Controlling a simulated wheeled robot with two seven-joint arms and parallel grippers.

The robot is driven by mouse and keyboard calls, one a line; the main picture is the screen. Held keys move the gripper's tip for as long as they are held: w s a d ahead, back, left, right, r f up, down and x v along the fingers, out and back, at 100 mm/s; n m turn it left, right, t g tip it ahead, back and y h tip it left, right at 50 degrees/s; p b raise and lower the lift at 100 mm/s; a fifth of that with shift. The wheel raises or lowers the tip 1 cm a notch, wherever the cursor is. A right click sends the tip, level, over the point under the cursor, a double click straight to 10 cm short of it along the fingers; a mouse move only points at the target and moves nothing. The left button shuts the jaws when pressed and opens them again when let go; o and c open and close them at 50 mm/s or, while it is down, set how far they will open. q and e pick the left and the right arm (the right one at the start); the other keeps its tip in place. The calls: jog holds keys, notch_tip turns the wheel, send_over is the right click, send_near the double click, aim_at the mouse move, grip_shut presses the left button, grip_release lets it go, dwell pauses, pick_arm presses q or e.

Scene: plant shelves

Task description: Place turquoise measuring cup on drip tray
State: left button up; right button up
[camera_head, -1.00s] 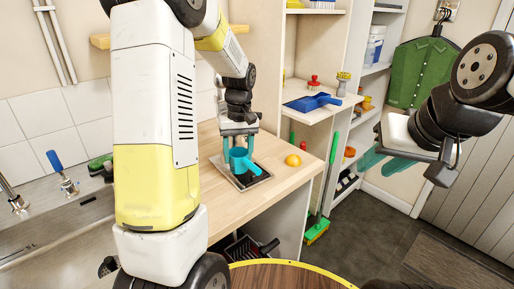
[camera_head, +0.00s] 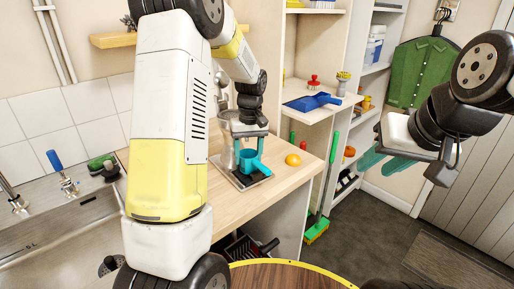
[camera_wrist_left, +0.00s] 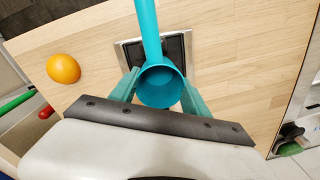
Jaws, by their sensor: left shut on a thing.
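The turquoise measuring cup (camera_head: 248,161) is in my left gripper (camera_head: 246,152), whose teal fingers are shut on it. In the left wrist view the cup (camera_wrist_left: 160,87) sits between both fingers, with its handle pointing to the top of the picture. The drip tray (camera_head: 226,172), a dark inset in a pale metal rim, is on the wooden counter under the cup. It also shows beyond the cup in the left wrist view (camera_wrist_left: 180,48). I cannot tell whether the cup touches the tray. My right gripper (camera_head: 386,162) is empty, its fingers apart, away at the right.
An orange ball-like fruit (camera_head: 293,160) lies on the wooden counter (camera_head: 272,186), right of the tray. A sink (camera_head: 75,225) is at the left. A green broom (camera_head: 318,228) leans beside the counter.

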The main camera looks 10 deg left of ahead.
pick_arm(q)
jog(key=shift+f, duration=0.2)
jog(key=o, duration=1.4)
jog(key=shift+r, duration=0.15)
notch_tip(320, 180, up, 12)
jog(key=r, duration=0.1)
jog(key=s+r+m+t+h, duration=0.1)
jog(key=s+r+m+t, duration=0.15)
jog(key=s, duration=0.45)
jog(key=s+r+m+t+h, duration=0.1)
jog(key=s+r, duration=0.3)
jog(key=s, duration=0.2)
jog(key=s+t, duration=0.1)
jog(key=s, duration=0.2)
jog(key=s+d+f+m+t, duration=0.1)
jog(key=s, duration=0.3)
jog(key=s+d+m+t, duration=0.1)
jog(key=s, duration=0.3)
jog(key=shift+s+d+f+h, duration=0.1)
jog(key=shift+s+f+h, duration=0.05)
jog(key=shift+f+h, duration=0.25)
